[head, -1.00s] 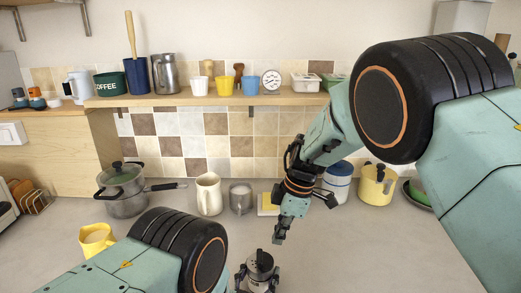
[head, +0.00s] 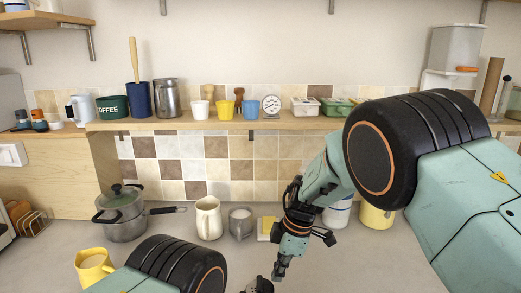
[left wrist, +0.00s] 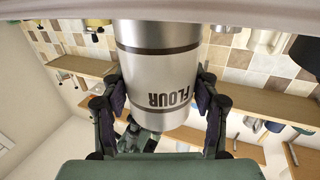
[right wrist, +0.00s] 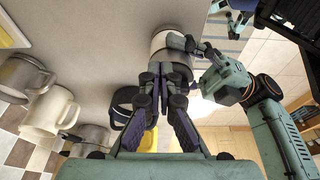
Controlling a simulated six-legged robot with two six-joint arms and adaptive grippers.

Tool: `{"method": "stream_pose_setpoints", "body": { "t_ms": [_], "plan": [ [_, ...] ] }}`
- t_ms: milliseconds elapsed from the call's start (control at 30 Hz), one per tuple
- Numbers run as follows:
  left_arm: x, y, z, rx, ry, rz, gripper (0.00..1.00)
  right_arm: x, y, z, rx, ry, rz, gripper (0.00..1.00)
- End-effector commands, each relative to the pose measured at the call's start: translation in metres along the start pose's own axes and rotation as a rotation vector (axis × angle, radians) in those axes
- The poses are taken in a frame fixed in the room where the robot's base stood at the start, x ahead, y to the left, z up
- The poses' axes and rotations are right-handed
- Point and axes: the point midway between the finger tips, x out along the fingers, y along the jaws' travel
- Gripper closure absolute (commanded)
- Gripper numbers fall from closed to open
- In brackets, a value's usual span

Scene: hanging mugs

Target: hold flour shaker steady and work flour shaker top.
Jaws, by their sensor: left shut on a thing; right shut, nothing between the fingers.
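The flour shaker is a silver cylinder marked FLOUR, filling the middle of the left wrist view (left wrist: 160,65). My left gripper (left wrist: 162,100) is shut on the shaker's body, one finger pressed on each side. In the right wrist view the shaker (right wrist: 168,42) is partly hidden behind my right fingers. My right gripper (head: 278,275) points down beside the shaker's top, its fingers shut with nothing between them. Whether its tips touch the top I cannot tell.
A cream jug (head: 208,218), a grey mug (head: 240,222) and a yellow block (head: 267,228) stand behind on the counter. A lidded pot (head: 122,215) and a yellow mug (head: 93,265) are at the left. A shelf (head: 230,123) of kitchenware runs above. The counter at right front is clear.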

Motion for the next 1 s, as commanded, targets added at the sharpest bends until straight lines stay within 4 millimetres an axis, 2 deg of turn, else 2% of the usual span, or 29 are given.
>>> {"method": "stream_pose_setpoints", "body": {
  "t_ms": [1000],
  "plan": [
    [-0.0002, 0.0, 0.0003, 0.0, -0.001, 0.0, 0.77, 0.0024, -0.0046, -0.0094, 0.0, 0.0, 0.0, 1.0]
  ]
}}
